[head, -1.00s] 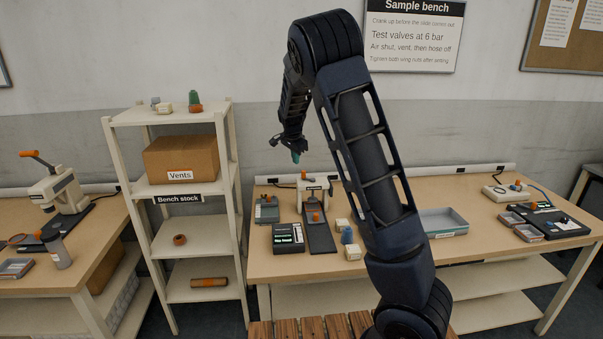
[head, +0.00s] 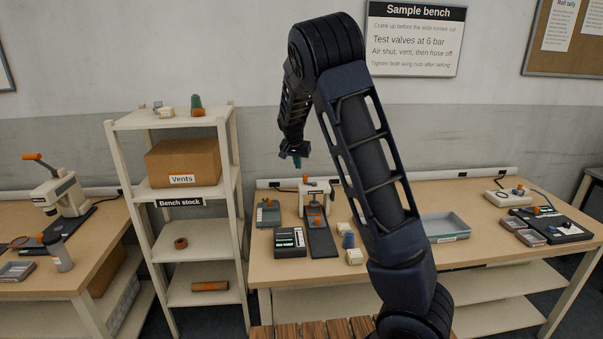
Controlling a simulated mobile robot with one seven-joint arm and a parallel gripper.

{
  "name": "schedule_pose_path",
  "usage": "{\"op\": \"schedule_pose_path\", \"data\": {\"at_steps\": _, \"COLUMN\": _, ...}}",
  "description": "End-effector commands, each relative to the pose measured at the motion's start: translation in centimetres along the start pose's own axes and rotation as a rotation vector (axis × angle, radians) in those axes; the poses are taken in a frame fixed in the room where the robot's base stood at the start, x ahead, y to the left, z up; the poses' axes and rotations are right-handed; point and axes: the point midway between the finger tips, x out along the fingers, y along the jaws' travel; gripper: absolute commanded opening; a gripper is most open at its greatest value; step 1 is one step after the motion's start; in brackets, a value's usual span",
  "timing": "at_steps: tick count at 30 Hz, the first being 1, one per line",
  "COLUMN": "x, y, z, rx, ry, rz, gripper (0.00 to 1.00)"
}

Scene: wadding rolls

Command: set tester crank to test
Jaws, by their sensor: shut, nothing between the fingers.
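The tester is a small white machine (head: 317,193) on the middle bench. An orange piece on its upper left (head: 305,179) looks like the crank handle, but its setting is too small to read. A dark slide (head: 321,240) runs forward from the machine, with an orange-topped part (head: 313,210) at its rear. A black display box (head: 290,242) to the left shows green lines. My gripper (head: 297,162) hangs above and behind the machine in the picture, pointing down, shut and empty. It appears apart from the crank.
A grey-green tray (head: 268,214) lies left of the tester. Small cream blocks (head: 354,257) and a blue-grey piece (head: 348,240) stand to its right. A grey bin (head: 446,227) is farther right. A white shelf (head: 172,118) stands left of the bench.

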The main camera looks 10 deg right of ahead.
Motion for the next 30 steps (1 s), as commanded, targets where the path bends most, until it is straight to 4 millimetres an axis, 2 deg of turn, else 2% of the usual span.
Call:
{"op": "schedule_pose_path", "data": {"at_steps": 5, "x": 2.1, "y": 0.1, "z": 0.0, "rx": 0.001, "ry": -0.002, "rz": 0.004, "gripper": 0.00}}
{"op": "schedule_pose_path", "data": {"at_steps": 18, "x": 9.8, "y": 0.1, "z": 0.0, "rx": 0.002, "ry": -0.002, "rz": 0.003, "gripper": 0.00}}
{"op": "schedule_pose_path", "data": {"at_steps": 24, "x": 10.7, "y": 0.1, "z": -2.5, "rx": 0.003, "ry": 0.000, "rz": 0.001, "gripper": 0.00}}
{"op": "schedule_pose_path", "data": {"at_steps": 30, "x": 11.1, "y": 0.0, "z": -3.6, "rx": 0.000, "ry": 0.001, "rz": 0.000, "gripper": 0.00}}
